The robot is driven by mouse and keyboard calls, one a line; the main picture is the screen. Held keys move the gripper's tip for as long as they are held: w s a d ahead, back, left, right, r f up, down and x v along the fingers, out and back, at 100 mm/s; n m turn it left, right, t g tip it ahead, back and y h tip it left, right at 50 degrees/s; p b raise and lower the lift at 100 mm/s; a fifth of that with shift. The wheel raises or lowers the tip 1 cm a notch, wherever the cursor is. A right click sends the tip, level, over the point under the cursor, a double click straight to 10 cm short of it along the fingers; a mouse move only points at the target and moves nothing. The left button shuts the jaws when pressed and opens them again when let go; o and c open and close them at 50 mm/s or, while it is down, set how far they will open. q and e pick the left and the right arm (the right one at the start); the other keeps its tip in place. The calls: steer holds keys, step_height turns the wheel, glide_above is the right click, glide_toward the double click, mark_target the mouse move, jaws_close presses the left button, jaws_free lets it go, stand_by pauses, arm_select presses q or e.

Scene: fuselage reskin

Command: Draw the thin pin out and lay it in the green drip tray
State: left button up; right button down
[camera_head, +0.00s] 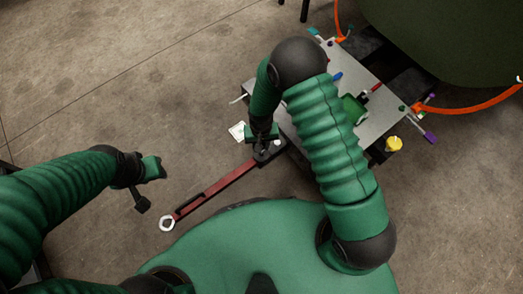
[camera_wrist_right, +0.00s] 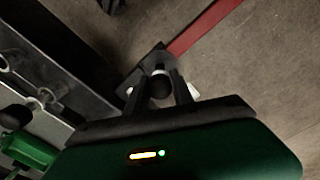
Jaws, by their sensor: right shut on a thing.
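My right gripper (camera_head: 262,143) reaches down at the near-left edge of the grey table, over a dark bracket (camera_wrist_right: 140,68) at the end of a red bar. In the right wrist view its fingers (camera_wrist_right: 160,98) are shut on a small dark round-headed thing (camera_wrist_right: 160,84), apparently the thin pin. The pin's shaft is hidden, so I cannot tell how deep it sits.
The red bar (camera_head: 207,192) runs left to a ring end above the floor. The grey table (camera_head: 385,118) holds small coloured items. A yellow-topped thing (camera_head: 393,144) stands by its right edge. Orange hoses (camera_head: 465,108) lead toward a large dark green body (camera_head: 450,40).

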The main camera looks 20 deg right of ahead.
steer(key=shift+r, duration=0.35)
step_height(320, 180, up, 3)
steer(key=p, duration=0.3)
steer(key=shift+p, duration=0.4)
steer(key=shift+f, duration=0.1)
